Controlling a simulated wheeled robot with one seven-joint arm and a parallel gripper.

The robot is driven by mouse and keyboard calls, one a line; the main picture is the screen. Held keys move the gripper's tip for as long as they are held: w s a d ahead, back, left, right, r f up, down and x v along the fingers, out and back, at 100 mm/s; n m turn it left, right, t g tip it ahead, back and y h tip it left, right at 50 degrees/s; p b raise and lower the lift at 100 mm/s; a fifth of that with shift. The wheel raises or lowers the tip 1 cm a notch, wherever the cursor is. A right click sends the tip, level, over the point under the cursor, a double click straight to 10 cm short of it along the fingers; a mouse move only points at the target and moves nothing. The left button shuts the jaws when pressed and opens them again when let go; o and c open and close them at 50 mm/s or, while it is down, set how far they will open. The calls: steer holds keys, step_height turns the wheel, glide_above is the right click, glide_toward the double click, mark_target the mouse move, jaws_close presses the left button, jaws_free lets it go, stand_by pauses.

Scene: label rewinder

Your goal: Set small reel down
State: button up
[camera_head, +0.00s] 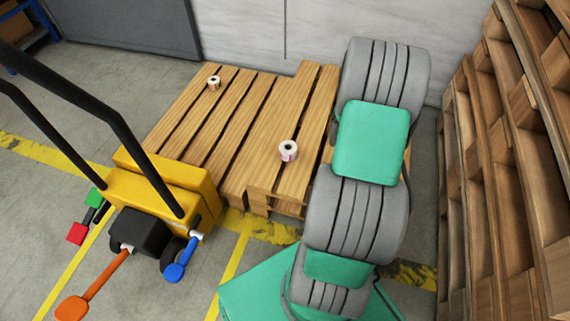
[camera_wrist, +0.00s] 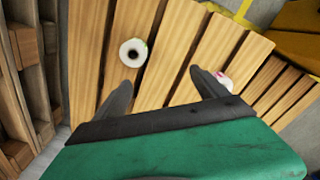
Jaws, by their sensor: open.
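Two label reels stand apart on the wooden pallet (camera_head: 225,125). In the wrist view a white reel with a dark core and a green edge (camera_wrist: 133,52) lies ahead of the left finger. A reel with pink on it (camera_wrist: 226,81) shows beside the right finger, partly hidden. I cannot tell surely which is the small reel. My gripper (camera_wrist: 163,88) is open and empty above the slats; the head view does not show it.
A yellow pallet truck (camera_head: 165,185) with black handle bars stands at the pallet's front left. A tall stack of pallets (camera_head: 500,150) rises on the right. A grey wall (camera_head: 315,35) closes the back. Much of the pallet's slatted top is bare.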

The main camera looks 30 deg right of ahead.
steer(key=w+a+r+n, duration=0.1)
steer(key=a+r, duration=0.4)
steer(key=a, duration=0.4)
steer(key=w+a+r+n, duration=0.15)
steer(key=a+r, duration=0.35)
steer(key=a, duration=0.5)
steer(key=s+a+r+t, duration=0.1)
steer(key=s+a, duration=0.3)
steer(key=a, duration=0.4)
steer(key=s+a+r, duration=0.1)
steer(key=s+a, duration=0.4)
steer(key=a, duration=0.3)
steer(key=shift+s+t, duration=0.25)
steer(key=shift+t, duration=0.15)
steer(key=shift+n, duration=0.25)
